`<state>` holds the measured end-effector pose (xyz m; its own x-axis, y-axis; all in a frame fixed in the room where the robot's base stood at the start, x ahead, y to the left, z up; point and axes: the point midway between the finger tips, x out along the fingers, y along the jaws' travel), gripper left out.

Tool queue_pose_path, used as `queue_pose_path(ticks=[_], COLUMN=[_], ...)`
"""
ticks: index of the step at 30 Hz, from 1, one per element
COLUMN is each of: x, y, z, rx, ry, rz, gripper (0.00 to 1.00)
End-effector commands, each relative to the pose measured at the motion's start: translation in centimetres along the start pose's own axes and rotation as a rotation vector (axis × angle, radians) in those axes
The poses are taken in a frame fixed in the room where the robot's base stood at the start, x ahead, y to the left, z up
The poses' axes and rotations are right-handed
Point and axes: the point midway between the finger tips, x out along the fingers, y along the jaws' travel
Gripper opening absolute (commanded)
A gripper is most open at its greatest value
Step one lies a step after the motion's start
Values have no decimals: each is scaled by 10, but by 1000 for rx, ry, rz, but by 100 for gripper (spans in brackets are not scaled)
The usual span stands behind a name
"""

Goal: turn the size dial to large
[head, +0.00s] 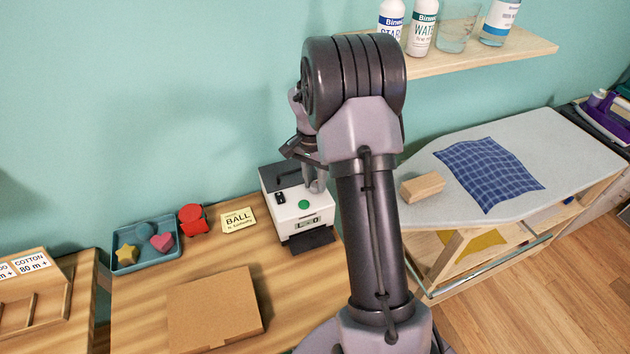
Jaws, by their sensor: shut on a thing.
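A small white machine (292,228) with a dark top stands on the wooden table against the wall. Its top has a green round button (304,205) and a small black switch (280,197). A small display (308,223) on its front seems to show an L and a 0, but it is too small to read surely. My gripper (316,187) reaches down onto the right rear of the machine's top, behind the green button. It is shut on the size dial, which the fingers and my arm hide. I cannot tell the dial's angle.
On the table are a blue tray (120,268) of small shapes, a red object (193,220), a yellow "BALL" note (238,220) and a cardboard box (216,310). An ironing board (540,130) with blue cloth and a wooden block (422,187) is at right. A shelf (500,55) holds bottles above.

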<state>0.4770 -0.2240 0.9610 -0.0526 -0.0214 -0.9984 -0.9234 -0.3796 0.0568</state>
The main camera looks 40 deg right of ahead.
Motion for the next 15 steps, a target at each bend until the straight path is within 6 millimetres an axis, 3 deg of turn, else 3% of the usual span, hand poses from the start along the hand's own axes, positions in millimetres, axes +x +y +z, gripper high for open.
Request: queue_pose_path(ticks=[15], x=[-1], y=[0], z=[-1], rx=[74], ry=[-2], rz=[-1], gripper=[0])
